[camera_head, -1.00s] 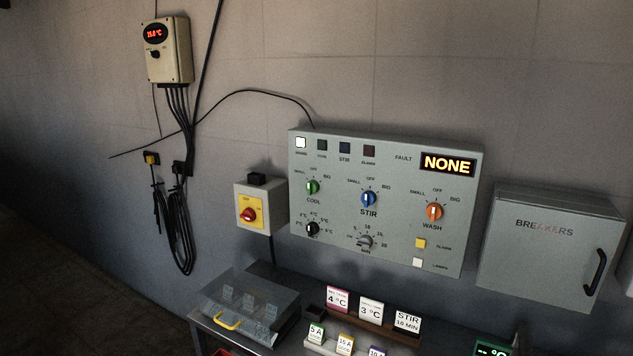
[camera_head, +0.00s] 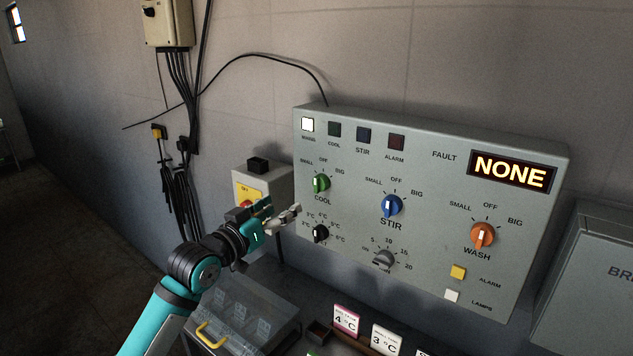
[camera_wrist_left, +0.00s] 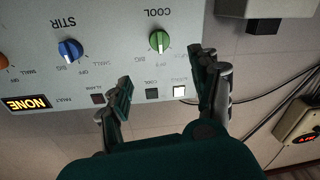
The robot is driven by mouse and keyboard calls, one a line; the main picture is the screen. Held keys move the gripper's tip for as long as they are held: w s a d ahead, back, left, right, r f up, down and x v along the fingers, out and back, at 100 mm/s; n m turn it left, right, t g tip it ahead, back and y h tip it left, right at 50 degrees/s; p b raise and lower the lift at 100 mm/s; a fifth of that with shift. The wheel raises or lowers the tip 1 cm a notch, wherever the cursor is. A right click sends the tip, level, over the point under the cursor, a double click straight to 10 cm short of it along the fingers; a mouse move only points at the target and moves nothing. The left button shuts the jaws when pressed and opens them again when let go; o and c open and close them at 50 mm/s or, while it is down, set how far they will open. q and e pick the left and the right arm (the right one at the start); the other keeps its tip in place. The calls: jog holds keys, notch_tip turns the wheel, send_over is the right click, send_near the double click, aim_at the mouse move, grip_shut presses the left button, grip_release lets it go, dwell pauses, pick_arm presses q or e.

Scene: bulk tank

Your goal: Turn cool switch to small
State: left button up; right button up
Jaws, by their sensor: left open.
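The cool switch (camera_head: 321,184) is a green knob at the upper left of the grey control panel (camera_head: 420,270). Its white mark stands about upright, towards OFF; SMALL is printed to its upper left. My left gripper (camera_head: 282,210) is open and empty, to the left of and a little below the knob in the head view, apart from it. In the left wrist view, which is upside down, the green knob (camera_wrist_left: 159,41) shows beyond the gap between the open fingertips (camera_wrist_left: 163,75). My right gripper is not in view.
The panel also carries a blue stir knob (camera_head: 391,205), an orange wash knob (camera_head: 483,235), a black dial (camera_head: 320,234) and a grey dial (camera_head: 383,259). A yellow-faced switch box (camera_head: 251,186) sits left, behind my gripper. A clear-lidded case (camera_head: 240,305) and cards stand below.

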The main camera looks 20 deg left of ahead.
pick_arm(q)
send_near(316, 185)
jog(key=p+x, duration=0.2)
jog(key=x, duration=0.7)
jog(key=shift+w, duration=0.4)
jog(key=shift+w+d, duration=0.1)
jog(key=shift+w, duration=0.05)
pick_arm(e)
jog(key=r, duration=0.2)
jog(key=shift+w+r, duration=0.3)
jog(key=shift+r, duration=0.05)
pick_arm(q)
jog(key=c, duration=1.2)
jog(key=shift+o, duration=0.2)
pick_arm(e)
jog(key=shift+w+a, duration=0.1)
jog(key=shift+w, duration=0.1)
